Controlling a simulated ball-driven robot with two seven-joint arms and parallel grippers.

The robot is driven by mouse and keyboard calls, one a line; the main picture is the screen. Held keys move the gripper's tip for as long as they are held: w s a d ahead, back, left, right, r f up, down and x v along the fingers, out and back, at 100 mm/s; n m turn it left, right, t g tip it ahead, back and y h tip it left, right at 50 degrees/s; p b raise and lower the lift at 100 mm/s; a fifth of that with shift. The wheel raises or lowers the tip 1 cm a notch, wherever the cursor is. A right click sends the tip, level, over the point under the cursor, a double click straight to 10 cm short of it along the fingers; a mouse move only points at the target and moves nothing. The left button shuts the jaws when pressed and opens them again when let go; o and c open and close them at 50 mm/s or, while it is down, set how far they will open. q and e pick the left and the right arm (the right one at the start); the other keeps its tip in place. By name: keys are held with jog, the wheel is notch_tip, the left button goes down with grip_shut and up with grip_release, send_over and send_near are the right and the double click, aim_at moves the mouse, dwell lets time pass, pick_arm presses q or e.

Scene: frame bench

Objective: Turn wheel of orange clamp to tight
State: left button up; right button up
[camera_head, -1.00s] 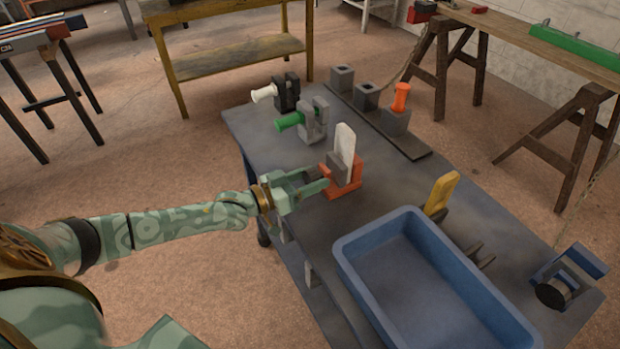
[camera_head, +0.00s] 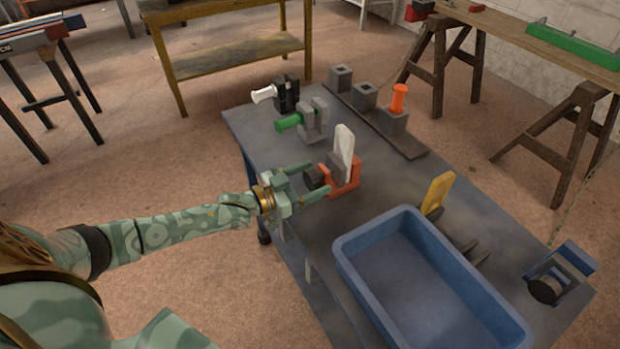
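The orange clamp (camera_head: 347,187) stands on the grey bench with a pale upright plate (camera_head: 344,146) in it. Its dark wheel (camera_head: 314,177) faces left, towards my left gripper. My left gripper (camera_head: 316,180) is open, its two green fingers spread, one behind the wheel and one in front of it. I cannot tell whether either finger touches the wheel. My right gripper is not in view.
A grey clamp with a green handle (camera_head: 290,122) and a black clamp with a white handle (camera_head: 264,94) stand behind. A blue tray (camera_head: 372,233) sits in front, a yellow piece (camera_head: 437,193) beside it. A block rack (camera_head: 393,121) holds an orange peg (camera_head: 399,97).

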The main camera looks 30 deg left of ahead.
pick_arm(q)
jog(key=p+v, duration=0.3)
jog(key=v, duration=1.3)
jog(key=shift+s+a, duration=0.1)
jog(key=shift+s, duration=0.05)
